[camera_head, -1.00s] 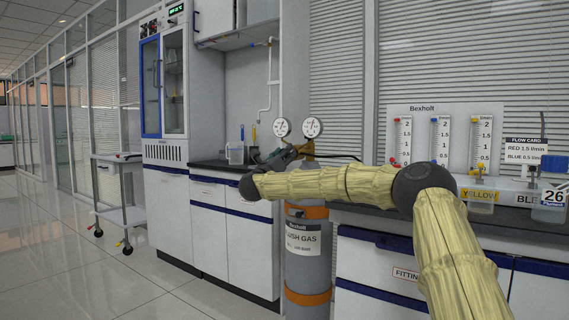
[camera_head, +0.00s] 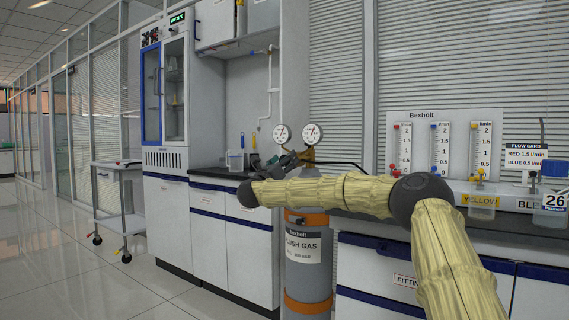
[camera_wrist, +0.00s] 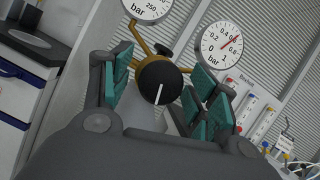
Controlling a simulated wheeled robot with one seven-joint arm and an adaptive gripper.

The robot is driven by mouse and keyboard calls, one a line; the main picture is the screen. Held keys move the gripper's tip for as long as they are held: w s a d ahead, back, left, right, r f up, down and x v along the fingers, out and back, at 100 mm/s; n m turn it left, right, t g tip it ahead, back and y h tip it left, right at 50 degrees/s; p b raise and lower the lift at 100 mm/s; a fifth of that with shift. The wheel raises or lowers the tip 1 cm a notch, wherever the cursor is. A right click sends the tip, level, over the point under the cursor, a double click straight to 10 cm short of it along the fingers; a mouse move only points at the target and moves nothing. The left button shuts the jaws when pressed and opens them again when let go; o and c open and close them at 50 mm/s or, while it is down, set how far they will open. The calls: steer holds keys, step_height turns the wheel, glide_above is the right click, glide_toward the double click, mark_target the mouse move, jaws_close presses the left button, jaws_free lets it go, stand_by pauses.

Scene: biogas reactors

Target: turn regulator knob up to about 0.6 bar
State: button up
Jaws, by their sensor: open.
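The black round regulator knob (camera_wrist: 160,82) with a white line stands between the fingers of my gripper (camera_wrist: 162,90) in the wrist view. The teal finger pads are apart on both sides, with visible gaps to the knob. The low-pressure gauge (camera_wrist: 221,49) is at the upper right; its red needle points up and right, between the 0.4 and 0.8 marks, near 0.6 bar. In the head view, that gauge (camera_head: 312,134) sits above the gas cylinder (camera_head: 306,268). My gripper (camera_head: 284,160) is small beside the regulator there, and the knob is hidden.
A second, high-pressure gauge (camera_wrist: 146,5) is at the top of the wrist view. A flowmeter panel (camera_head: 445,145) stands on the right bench. A dark counter with a clear container (camera_head: 235,160) lies left of the cylinder. A cart (camera_head: 118,200) stands on open floor at left.

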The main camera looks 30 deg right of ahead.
steer(key=v, duration=1.2)
stand_by(0.5)
